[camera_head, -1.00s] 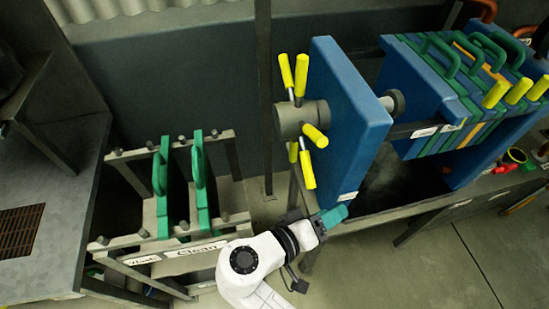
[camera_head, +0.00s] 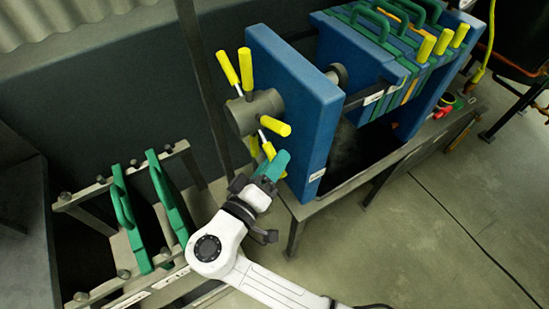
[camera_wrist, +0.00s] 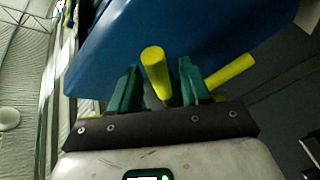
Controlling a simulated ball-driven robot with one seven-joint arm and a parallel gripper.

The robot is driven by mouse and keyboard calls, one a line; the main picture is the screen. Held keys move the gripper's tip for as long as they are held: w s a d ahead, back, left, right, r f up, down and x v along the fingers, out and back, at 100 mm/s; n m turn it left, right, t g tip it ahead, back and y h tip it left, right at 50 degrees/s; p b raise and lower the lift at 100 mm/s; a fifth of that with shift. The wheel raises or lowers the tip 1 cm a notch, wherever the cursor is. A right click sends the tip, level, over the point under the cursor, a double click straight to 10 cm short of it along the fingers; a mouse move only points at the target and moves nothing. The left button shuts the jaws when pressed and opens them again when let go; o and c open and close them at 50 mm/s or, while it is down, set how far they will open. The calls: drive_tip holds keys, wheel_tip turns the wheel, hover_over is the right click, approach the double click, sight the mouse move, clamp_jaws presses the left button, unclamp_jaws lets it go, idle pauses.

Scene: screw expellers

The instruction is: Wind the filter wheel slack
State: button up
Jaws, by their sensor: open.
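The filter wheel is a grey hub (camera_head: 252,113) with several yellow-gripped spokes, on the near side of a blue end plate (camera_head: 305,95) of the filter press. My gripper (camera_head: 274,164) is open, its green fingers just below the wheel's lower handles. In the wrist view, one yellow handle (camera_wrist: 155,72) shows in the gap between the fingers of my gripper (camera_wrist: 158,85). A second yellow handle (camera_wrist: 231,72) lies to the right, outside the fingers. Neither finger clearly touches a handle. The hub is not clear in the wrist view.
A rack with green-framed plates (camera_head: 130,220) stands at left. The plate stack (camera_head: 375,50) and more yellow handles (camera_head: 443,40) are at the far end of the press. The floor (camera_head: 430,220) at right is clear.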

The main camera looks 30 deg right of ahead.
drive_tip(key=shift+w+d, duration=0.2)
drive_tip(key=shift+d, duration=0.3)
clamp_jaws()
idle(0.3)
